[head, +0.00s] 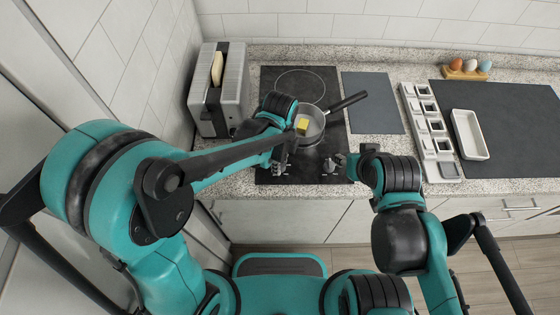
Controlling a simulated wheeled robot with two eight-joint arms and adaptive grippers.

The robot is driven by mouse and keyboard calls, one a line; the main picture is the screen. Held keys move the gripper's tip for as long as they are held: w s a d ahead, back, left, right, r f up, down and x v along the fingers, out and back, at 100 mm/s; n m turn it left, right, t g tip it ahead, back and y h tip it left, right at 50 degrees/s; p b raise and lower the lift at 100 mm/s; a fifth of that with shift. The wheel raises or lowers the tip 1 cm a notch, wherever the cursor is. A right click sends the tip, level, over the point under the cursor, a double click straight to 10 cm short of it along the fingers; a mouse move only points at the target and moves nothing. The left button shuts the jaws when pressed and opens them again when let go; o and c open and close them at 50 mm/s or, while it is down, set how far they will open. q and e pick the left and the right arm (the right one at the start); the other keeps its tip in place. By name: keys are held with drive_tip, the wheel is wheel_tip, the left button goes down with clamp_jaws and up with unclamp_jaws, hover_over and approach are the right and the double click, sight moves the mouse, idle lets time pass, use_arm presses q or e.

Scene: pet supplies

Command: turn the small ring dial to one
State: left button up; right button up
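The black cooktop (334,85) is set in the granite counter. A ring outline (300,71) shows at its back; the front of the cooktop is partly covered by a pan and my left arm. A dial (330,166) shows at the front right of the cooktop, and another small dial-like part (279,168) shows at the front left, just below my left gripper. I cannot read any dial marks. My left gripper (287,154) is over the front left of the cooktop; its fingers are too small and dark to judge. My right gripper (346,162) is just right of the right dial; its finger gap and any contact are unclear.
A grey pan (312,137) with yellow butter (302,125) sits on the cooktop, handle to the upper right. A toaster (232,99) with bread stands left. Right are a grey mat (373,102), a compartmented rack (428,130), a white tray (469,134) and an egg holder (466,72).

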use_arm(q)
drive_tip(key=o, duration=0.4)
drive_tip(key=shift+r, duration=0.1)
wheel_tip(320, 180, up, 12)
drive_tip(key=shift+f, duration=0.1)
idle(0.6)
drive_tip(key=s+a+n+t, duration=0.2)
drive_tip(key=a+n, duration=0.4)
drive_tip(key=n, duration=0.1)
drive_tip(key=s+a+f+n+t+b, duration=0.1)
drive_tip(key=s+a+n+t, duration=0.1)
drive_tip(key=a+n, duration=0.4)
drive_tip(key=s+a+n+t+b, duration=0.1)
drive_tip(key=a+n, duration=0.4)
drive_tip(key=n, duration=0.5)
drive_tip(key=shift+s+a+f+t, duration=0.15)
drive_tip(key=shift+s+a+t, duration=0.1)
drive_tip(key=shift+t, duration=0.3)
drive_tip(key=shift+s+a+f+t, duration=0.15)
drive_tip(key=shift+s+t, duration=0.1)
drive_tip(key=shift+t, duration=0.3)
